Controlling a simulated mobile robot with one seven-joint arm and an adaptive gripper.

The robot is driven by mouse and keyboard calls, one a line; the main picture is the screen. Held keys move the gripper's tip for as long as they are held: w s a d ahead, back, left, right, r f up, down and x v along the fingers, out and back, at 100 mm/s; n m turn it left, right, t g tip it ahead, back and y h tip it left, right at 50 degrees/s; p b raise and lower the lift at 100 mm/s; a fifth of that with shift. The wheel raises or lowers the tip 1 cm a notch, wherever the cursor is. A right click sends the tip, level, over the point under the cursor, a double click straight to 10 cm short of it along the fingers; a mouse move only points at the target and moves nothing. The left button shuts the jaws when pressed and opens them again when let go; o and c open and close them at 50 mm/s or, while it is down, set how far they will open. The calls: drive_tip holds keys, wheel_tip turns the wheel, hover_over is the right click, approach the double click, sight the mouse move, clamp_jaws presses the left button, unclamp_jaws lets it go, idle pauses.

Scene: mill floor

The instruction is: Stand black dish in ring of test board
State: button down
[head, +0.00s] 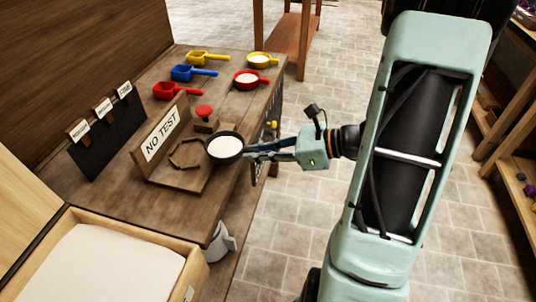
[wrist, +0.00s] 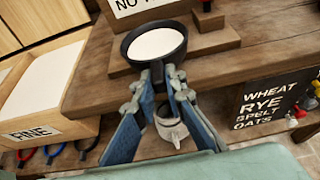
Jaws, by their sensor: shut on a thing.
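The black dish (head: 226,157) holds a white, level fill. My gripper (head: 249,153) is shut on the right side of the dish and holds it upright at the right edge of the test board (head: 172,182). The wooden ring (head: 173,163) on the board is an open polygonal rim, left of the dish and bare inside. In the wrist view the dish (wrist: 130,57) is pinched at its near side by my fingertips (wrist: 163,76). It hides part of the board (wrist: 120,69) there. I cannot tell how high the dish is above the board.
A NO TEST sign (head: 161,137) stands behind the ring, with a red knob (head: 204,111) to its right. Yellow (head: 203,57), blue (head: 186,73) and red (head: 170,91) scoops lie farther back. A red dish (head: 247,85) and a yellow dish (head: 263,65) stand near the right edge. A flour drawer (head: 190,266) is in front.

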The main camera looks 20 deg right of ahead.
sight(218, 148)
drive_tip(key=w+a, duration=0.2)
drive_tip(key=w+a+b, duration=0.1)
drive_tip(key=a, duration=0.2)
drive_tip(key=w+a+f+b, duration=0.1)
drive_tip(key=w+a, duration=0.1)
drive_tip(key=a, duration=0.1)
drive_tip(key=shift+w+a, duration=0.25)
drive_tip(key=shift+w, duration=0.05)
drive_tip(key=shift+w+a+f+b, duration=0.1)
drive_tip(key=shift+f+b, duration=0.15)
drive_tip(key=shift+b, duration=0.05)
drive_tip(key=shift+f+b, duration=0.45)
drive_tip(key=shift+f, duration=0.15)
drive_tip(key=c, duration=1.9)
unclamp_jaws()
